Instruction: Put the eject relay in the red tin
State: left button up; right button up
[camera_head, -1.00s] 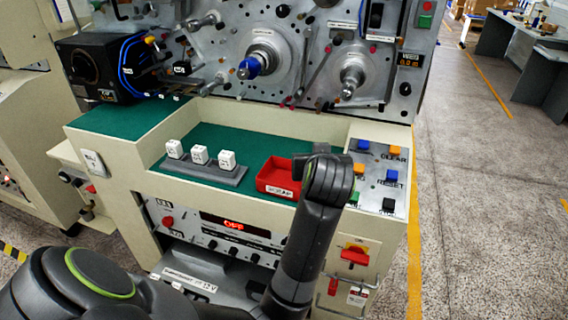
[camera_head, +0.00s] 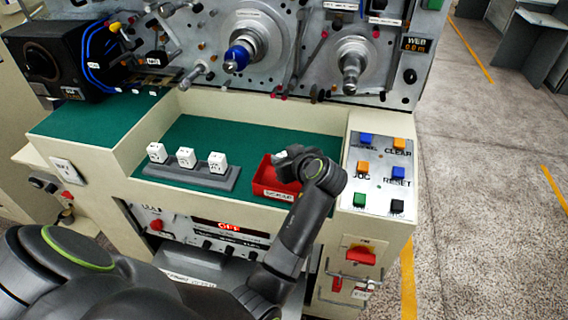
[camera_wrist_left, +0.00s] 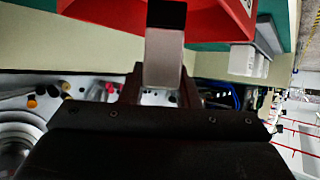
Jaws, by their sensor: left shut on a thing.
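The red tin (camera_head: 264,184), with a white label on its front, stands on the green bench top. It also fills the upper part of the left wrist view (camera_wrist_left: 215,12). My left gripper (camera_head: 290,154) is over the tin's back part in the head view. In the left wrist view, its fingers (camera_wrist_left: 162,88) are shut on a pale block with a black end (camera_wrist_left: 163,50). I can read no label on this block, so I cannot tell if it is the eject relay. My right gripper is in neither view.
A grey rack (camera_head: 190,177) left of the tin carries three white blocks (camera_head: 186,158) with small, unreadable labels. A button panel (camera_head: 378,172) is right of the tin. Spindles (camera_head: 240,55) stick out of the machine face behind. The green top behind the rack is clear.

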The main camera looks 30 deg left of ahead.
pick_arm(q)
jog(key=shift+f, duration=0.75)
jog(key=shift+s+d+f, duration=0.15)
jog(key=shift+f, duration=0.4)
jog(key=shift+f, duration=0.15)
jog(key=o, duration=1.1)
jog(key=shift+c, duration=0.2)
jog(key=shift+r, duration=0.2)
